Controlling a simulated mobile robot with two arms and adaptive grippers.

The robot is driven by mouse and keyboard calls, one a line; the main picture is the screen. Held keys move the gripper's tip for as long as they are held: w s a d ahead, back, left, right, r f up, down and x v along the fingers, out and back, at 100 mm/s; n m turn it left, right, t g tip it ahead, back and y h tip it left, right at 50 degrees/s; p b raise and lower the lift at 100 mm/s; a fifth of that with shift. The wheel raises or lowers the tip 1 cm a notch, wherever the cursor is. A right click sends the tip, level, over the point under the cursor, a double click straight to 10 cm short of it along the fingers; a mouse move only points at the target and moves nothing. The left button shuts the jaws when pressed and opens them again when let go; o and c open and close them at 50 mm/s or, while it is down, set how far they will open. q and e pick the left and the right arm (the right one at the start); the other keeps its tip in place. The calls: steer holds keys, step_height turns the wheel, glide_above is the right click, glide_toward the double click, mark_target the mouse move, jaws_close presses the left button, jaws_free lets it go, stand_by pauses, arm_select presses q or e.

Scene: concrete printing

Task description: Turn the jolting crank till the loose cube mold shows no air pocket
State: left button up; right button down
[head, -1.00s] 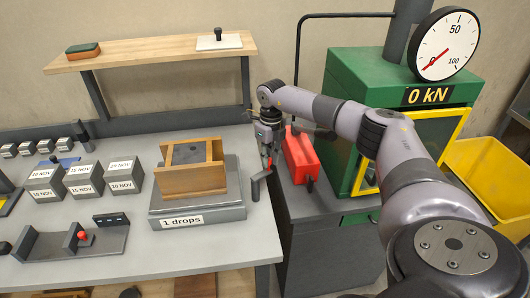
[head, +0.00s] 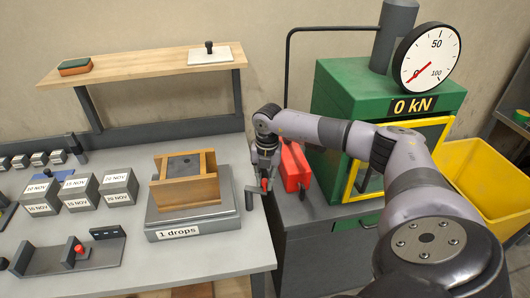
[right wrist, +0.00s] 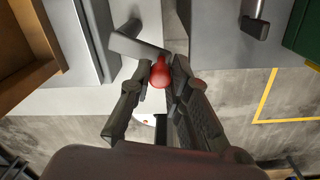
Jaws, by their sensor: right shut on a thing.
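The jolting crank (head: 253,196) is at the table's right side. My right gripper (head: 264,182) is shut on the crank's red knob (right wrist: 160,74), with the grey crank arm (right wrist: 137,45) running off to the left in the right wrist view. My left gripper is not in view.
Several labelled grey cubes (head: 78,192) stand left of the mold. A grey gauge with a red knob (head: 75,250) lies in front.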

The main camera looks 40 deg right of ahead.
steer(key=a+m, duration=0.6)
steer(key=m, duration=0.7)
steer(key=shift+a+m+b, duration=0.25)
steer(key=shift+m+b, duration=0.05)
steer(key=shift+b, duration=0.05)
steer(key=shift+w, duration=0.15)
steer(key=c, duration=1.5)
jaws_free()
steer(key=shift+c, duration=0.2)
steer(key=shift+o, duration=0.3)
steer(key=shift+r, duration=0.1)
